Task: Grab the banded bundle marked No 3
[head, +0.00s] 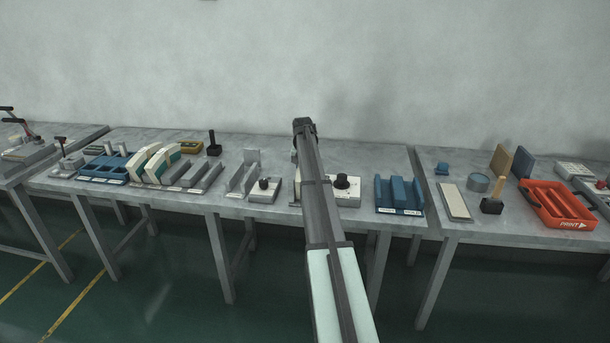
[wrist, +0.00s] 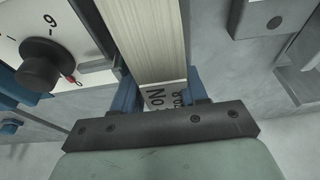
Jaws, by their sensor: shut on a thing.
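A long cream bundle (wrist: 146,42) with fine lengthwise layers runs up from my gripper in the wrist view. A pale label (wrist: 160,97) on its near end shows "No" turned sideways; the figure on it is hard to read. My gripper (wrist: 161,88) is shut on the bundle, with a blue finger on each side. In the head view my arm covers the gripper and the bundle.
A dial box with a black knob (wrist: 40,68) is close on the left in the wrist view. In the head view, a blue rack (head: 400,193) stands right of my arm, grey stands (head: 243,172) stand left, and an orange tray (head: 556,205) is far right.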

